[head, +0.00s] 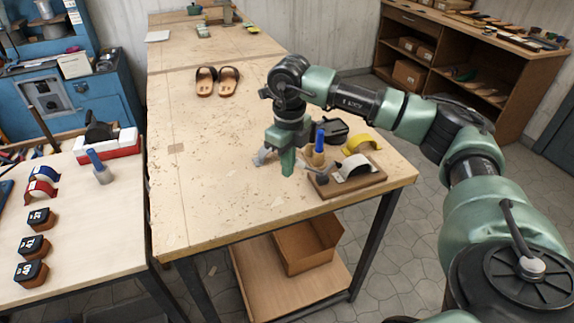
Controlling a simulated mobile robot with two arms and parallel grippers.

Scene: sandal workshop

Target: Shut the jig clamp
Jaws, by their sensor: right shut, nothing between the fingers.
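The jig is a brown wooden board (366,184) near the front right corner of the middle table, with a cream curved piece on it. A grey metal part (319,172) at the board's left end looks like the clamp; its position is too small to make out. An upright blue handle (320,139) with a tan lower part stands just behind it; I cannot tell whether it belongs to the clamp. My right gripper (287,163) points down, shut and empty, left of the jig and apart from it. My left gripper is not in view.
A yellow strap (362,141) and a black object (335,129) lie behind the jig. A small grey piece (263,156) is beside my right gripper. A pair of sandals (217,81) lies farther back. The table's left part is clear. A cardboard box (306,248) sits on the lower shelf.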

